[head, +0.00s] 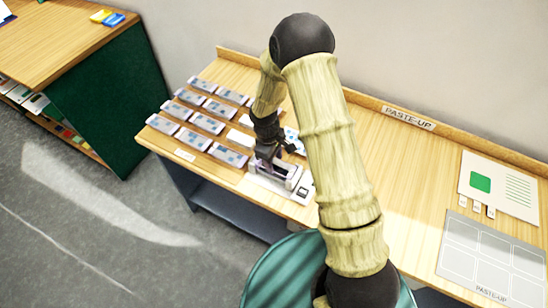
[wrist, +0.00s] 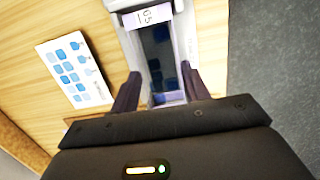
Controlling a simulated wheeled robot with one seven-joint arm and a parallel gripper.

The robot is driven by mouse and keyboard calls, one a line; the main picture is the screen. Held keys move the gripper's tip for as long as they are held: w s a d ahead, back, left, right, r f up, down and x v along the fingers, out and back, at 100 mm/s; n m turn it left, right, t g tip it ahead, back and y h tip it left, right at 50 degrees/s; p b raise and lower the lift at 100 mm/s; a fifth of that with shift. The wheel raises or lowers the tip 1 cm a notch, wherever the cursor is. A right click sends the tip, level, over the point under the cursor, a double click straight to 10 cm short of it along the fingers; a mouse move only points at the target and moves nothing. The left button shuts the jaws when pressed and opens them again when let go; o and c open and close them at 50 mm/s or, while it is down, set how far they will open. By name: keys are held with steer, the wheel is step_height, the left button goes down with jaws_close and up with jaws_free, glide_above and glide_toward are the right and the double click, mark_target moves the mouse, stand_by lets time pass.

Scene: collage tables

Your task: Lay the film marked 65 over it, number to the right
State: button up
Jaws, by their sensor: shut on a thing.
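The film marked 65 shows in the wrist view, its number tab (wrist: 148,16) at the top. Its dark, see-through middle (wrist: 160,50) has a few blue patches. My gripper (wrist: 161,82) is shut on the film, one finger at each side of its near part. In the head view my gripper (head: 268,151) is low over a pale grey holder (head: 303,191) near the table's front edge. The arm hides part of the holder. I cannot tell whether the film touches the holder's floor.
Rows of patterned cards (head: 208,123) lie left of my gripper. A white card with blue squares (wrist: 75,70) lies close beside it. To the right are a sheet with a green square (head: 497,187) and a grey paste-up board (head: 490,262). A wall stands behind.

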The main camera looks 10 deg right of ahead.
steer(key=shift+f+b, duration=0.65)
steer(key=shift+f, duration=0.6)
steer(key=o, duration=1)
steer(key=shift+r, duration=0.15)
steer(key=r, duration=0.5)
steer(key=w+a+r+b, duration=0.1)
steer(key=r, duration=0.5)
steer(key=a+r, duration=0.1)
steer(key=r, duration=0.5)
steer(key=shift+w+a+b, duration=0.1)
steer(key=shift+w+b, duration=0.15)
steer(key=shift+b, duration=0.1)
